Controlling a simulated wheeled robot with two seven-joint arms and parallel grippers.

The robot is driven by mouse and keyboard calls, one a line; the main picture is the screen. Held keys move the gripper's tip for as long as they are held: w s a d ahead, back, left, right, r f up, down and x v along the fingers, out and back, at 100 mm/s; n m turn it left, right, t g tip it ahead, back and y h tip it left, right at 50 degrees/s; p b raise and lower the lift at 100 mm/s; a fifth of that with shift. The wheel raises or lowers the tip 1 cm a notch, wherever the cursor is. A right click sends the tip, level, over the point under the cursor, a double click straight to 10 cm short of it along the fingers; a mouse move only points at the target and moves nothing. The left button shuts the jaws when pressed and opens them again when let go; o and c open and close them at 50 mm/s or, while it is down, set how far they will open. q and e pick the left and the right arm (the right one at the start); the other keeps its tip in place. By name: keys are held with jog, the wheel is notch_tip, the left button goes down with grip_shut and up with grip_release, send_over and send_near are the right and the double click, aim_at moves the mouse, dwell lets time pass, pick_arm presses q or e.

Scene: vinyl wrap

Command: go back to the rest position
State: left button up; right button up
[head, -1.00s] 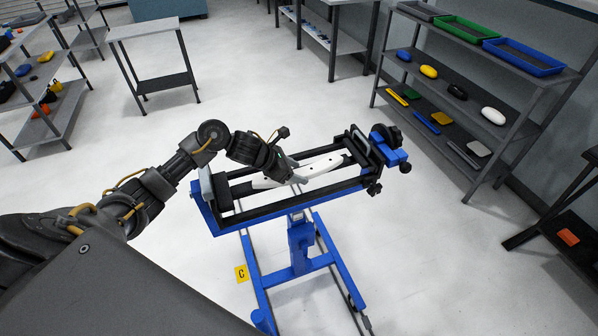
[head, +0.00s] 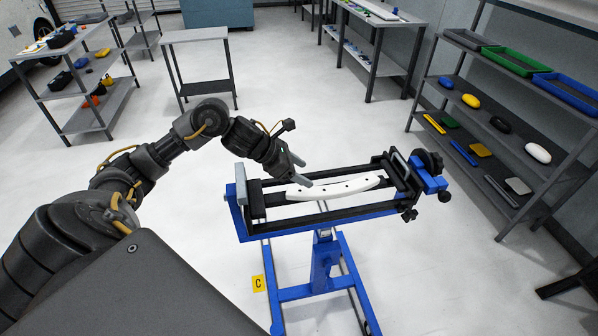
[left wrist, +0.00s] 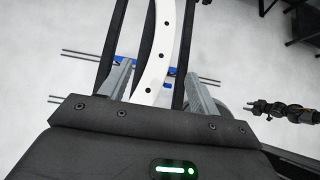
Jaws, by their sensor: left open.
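My left gripper (head: 300,168) is open and reaches in from the left, over the left part of a long, curved white part (head: 345,187) with dark holes. The part lies lengthwise in a black and blue stand (head: 318,213). In the left wrist view the white part (left wrist: 160,62) runs between the spread fingers of the left gripper (left wrist: 158,82), and nothing is clamped. The fingers look a little above the part in the head view; the exact gap is hard to tell. My right gripper is not in the head view.
A shelf (head: 490,150) with trays and small coloured items stands at the right. A small empty table (head: 195,37) and a cluttered rack (head: 105,118) stand at the back left. A yellow C marker (head: 258,284) is by the stand's base. A dark jointed thing (left wrist: 285,109) shows at the wrist view's right.

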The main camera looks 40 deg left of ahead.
pick_arm(q)
jog(key=shift+s+a+r, duration=0.4)
jog(key=shift+s+r, duration=0.05)
jog(key=shift+d+r, duration=0.1)
jog(key=shift+w+d, duration=0.3)
jog(key=shift+d, duration=0.2)
jog(key=shift+w, duration=0.1)
